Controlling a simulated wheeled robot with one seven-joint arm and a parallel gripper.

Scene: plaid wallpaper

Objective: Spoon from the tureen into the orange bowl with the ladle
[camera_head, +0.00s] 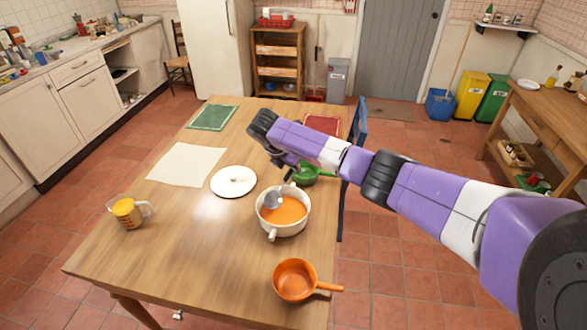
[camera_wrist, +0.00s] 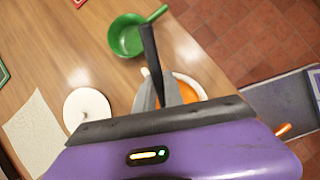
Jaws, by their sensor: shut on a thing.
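The white tureen (camera_head: 262,222) stands on the table, filled with orange soup (camera_head: 291,211). The grey ladle (camera_head: 273,199) has its bowl at the tureen's left inner side, over or in the soup; I cannot tell how deep. My gripper (camera_head: 286,168) is above the tureen's far side, shut on the ladle's handle, partly hidden by my arm. In the wrist view my gripper (camera_wrist: 158,88) has the dark handle (camera_wrist: 150,48) between its fingers, with soup (camera_wrist: 190,90) behind. The orange bowl (camera_head: 294,281), with a side handle, stands nearer the front edge and looks empty.
A green pan (camera_head: 308,174) stands just behind the tureen. A white lid (camera_head: 233,182) lies to its left, by a cream mat (camera_head: 187,165). A measuring cup (camera_head: 127,211) with yellow contents stands at far left. The table's front left is clear. A blue chair (camera_head: 361,125) is at the right edge.

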